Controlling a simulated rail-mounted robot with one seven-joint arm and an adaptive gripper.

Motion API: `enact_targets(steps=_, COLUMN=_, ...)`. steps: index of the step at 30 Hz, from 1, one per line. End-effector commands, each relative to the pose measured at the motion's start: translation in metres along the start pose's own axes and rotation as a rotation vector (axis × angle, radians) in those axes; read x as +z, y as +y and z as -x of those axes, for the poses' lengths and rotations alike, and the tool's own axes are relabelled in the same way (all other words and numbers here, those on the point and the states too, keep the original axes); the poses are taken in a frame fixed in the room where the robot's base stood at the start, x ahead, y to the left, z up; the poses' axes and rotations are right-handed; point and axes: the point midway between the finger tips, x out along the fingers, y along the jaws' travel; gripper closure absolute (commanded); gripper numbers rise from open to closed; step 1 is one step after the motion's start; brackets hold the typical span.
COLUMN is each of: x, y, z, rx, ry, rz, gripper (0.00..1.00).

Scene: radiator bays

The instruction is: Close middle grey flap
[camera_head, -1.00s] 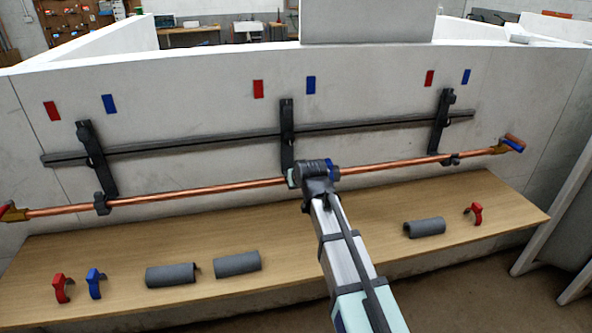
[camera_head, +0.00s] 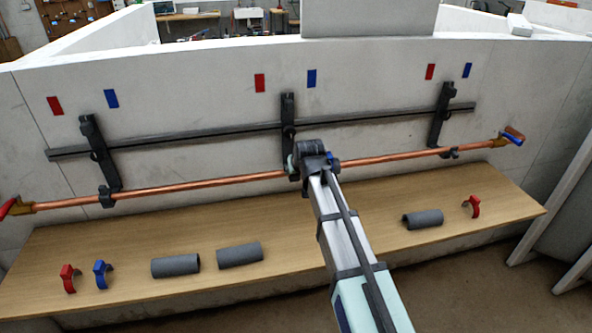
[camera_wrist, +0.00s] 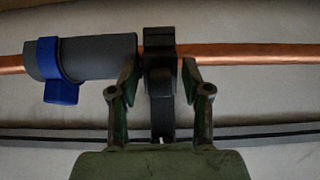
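The middle grey flap (camera_wrist: 160,72) is a dark grey clamp piece at the copper pipe, between my fingertips in the wrist view. My gripper (camera_wrist: 160,78) has its fingers spread, one on each side of the flap. I cannot tell whether either finger touches it. In the head view, my gripper (camera_head: 310,162) is at the pipe by the foot of the middle bracket (camera_head: 287,115) and hides the flap there. Whether the flap is closed around the pipe is unclear.
A grey sleeve (camera_wrist: 95,56) with a blue clip (camera_wrist: 60,85) sits on the copper pipe (camera_head: 220,181) beside the flap. Loose grey sleeves (camera_head: 239,254) and clips (camera_head: 100,274) lie on the wooden bench (camera_head: 300,222). A dark rail (camera_head: 200,138) runs above the pipe.

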Motion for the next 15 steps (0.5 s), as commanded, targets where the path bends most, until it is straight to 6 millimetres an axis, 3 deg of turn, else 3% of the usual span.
enact_targets(steps=8, x=0.0, y=0.0, z=0.003, rx=0.0, ry=0.001, rz=0.0, gripper=0.52)
enact_targets(steps=15, x=0.001, y=0.0, z=0.033, rx=0.0, ry=0.003, rz=0.0, gripper=0.52)
